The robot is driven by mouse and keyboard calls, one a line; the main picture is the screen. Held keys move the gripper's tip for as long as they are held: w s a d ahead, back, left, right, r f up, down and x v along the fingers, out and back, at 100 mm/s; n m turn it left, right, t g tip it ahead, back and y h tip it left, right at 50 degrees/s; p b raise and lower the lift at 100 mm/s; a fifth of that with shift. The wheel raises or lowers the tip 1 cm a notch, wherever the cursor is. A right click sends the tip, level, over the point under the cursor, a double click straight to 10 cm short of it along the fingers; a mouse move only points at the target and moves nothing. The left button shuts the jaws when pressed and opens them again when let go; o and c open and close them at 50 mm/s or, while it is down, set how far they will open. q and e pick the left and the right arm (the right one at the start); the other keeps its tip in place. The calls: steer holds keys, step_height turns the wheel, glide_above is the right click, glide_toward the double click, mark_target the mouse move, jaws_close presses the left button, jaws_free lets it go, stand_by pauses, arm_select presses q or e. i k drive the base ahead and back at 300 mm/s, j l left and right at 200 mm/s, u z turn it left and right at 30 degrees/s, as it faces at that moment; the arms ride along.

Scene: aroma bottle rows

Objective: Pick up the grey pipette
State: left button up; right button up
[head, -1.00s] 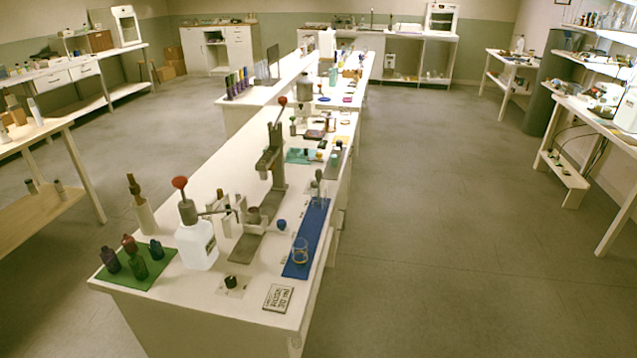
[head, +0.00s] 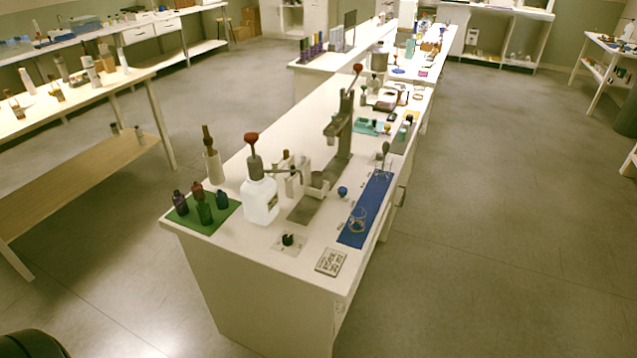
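A small grey-topped, upright item (head: 386,149) stands at the far end of the blue mat (head: 352,236) on the long white bench. It may be the grey pipette, but it is too small to tell for sure. Neither of my grippers shows in the head view. A dark rounded shape cuts into the bottom left corner; I cannot tell which part it is.
The white bench (head: 270,300) also bears a red-topped white jug (head: 261,202), a grey press stand (head: 343,135), a glass beaker (head: 358,222), a label card (head: 331,262), and dark bottles on a green mat (head: 226,212). Floor is clear to the right.

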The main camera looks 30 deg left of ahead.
mark_target(385, 149)
steer(key=i+l+z, duration=0.2)
steer(key=i, duration=0.2)
steer(key=i+u, duration=0.1)
steer(key=i, duration=0.55)
steer(key=i+l, duration=0.2)
steer(key=i, duration=0.45)
steer(key=j+u, duration=0.05)
